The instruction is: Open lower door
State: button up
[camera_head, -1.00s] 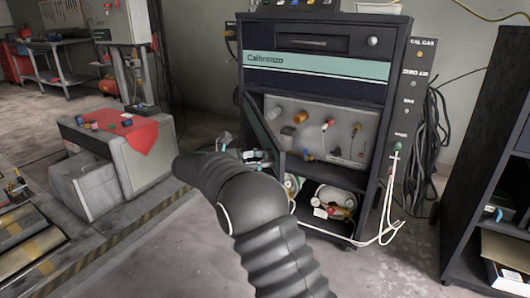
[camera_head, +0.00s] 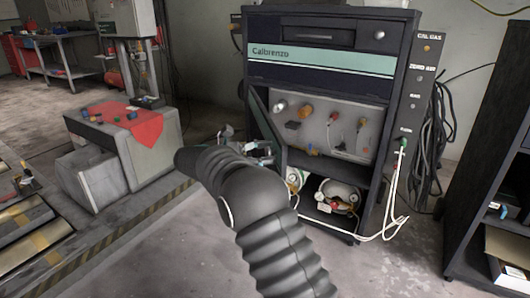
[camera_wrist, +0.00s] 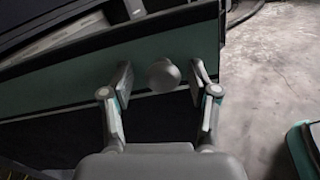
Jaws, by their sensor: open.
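The lower door (camera_head: 266,128) of the dark Calbrenzo cabinet (camera_head: 330,30) stands swung out to the left in the head view, seen nearly edge-on. The compartment behind it is exposed. In the wrist view the door is a green panel (camera_wrist: 60,75) with a round grey knob (camera_wrist: 163,76). My gripper (camera_wrist: 162,84) is open, with one finger on each side of the knob and a visible gap on both sides. In the head view my gripper (camera_head: 248,146) is at the door's outer left side, partly hidden by my arm.
Fittings hang on the compartment's back panel (camera_head: 345,145), with round gauges (camera_head: 338,195) on the shelf below. A white hose (camera_head: 385,228) loops onto the floor at right. A grey bench with a red cloth (camera_head: 143,128) stands left. A dark shelf (camera_head: 490,190) stands at right.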

jog(key=v, duration=0.7)
jog(key=shift+a, duration=0.15)
